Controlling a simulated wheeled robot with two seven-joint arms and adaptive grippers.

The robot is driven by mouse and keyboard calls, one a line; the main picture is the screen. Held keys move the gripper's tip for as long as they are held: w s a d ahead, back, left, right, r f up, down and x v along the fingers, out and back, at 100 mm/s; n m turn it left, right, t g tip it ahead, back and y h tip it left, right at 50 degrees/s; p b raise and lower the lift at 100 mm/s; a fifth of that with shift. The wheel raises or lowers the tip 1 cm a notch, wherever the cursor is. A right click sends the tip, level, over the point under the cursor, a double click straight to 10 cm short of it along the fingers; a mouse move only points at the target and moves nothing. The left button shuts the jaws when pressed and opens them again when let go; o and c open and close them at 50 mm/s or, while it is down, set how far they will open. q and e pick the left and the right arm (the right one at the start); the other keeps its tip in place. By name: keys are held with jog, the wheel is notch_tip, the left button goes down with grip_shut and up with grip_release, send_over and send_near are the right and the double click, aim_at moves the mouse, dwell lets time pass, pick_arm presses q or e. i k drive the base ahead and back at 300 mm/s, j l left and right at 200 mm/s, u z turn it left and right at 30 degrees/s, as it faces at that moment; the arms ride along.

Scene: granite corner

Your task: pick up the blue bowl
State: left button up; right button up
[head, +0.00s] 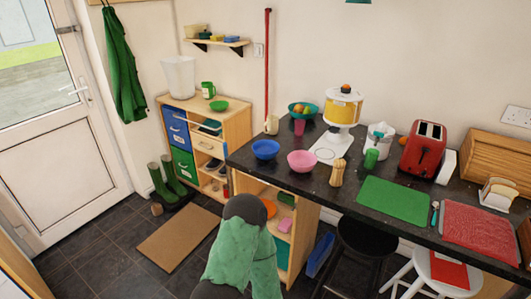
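The blue bowl (265,150) stands upright on the dark granite counter (330,194), near its left end. It looks empty. A pink bowl (301,162) stands just to its right, with a small gap. Neither of my grippers shows in the head view, so I cannot see whether they are open or shut. Nothing touches or covers the blue bowl.
Behind the bowls are a magenta cup (299,127), a fruit bowl (303,109) and a yellow-and-white dispenser (343,106). A wooden pepper mill (337,173) stands right of the pink bowl. A green mat (394,200) lies farther right. Stools (366,237) stand below the counter.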

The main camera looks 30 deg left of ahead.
aim_at(267, 149)
jog(key=i+j, duration=0.1)
jog(key=j, duration=0.3)
jog(key=i+j+u, duration=0.1)
jog(key=j, duration=0.25)
jog(key=i+j, duration=0.1)
jog(key=j, duration=0.3)
jog(key=i+j+u, duration=0.1)
jog(key=j, duration=0.25)
jog(key=i+j, duration=0.15)
jog(key=j, duration=0.2)
jog(key=j+u, duration=0.05)
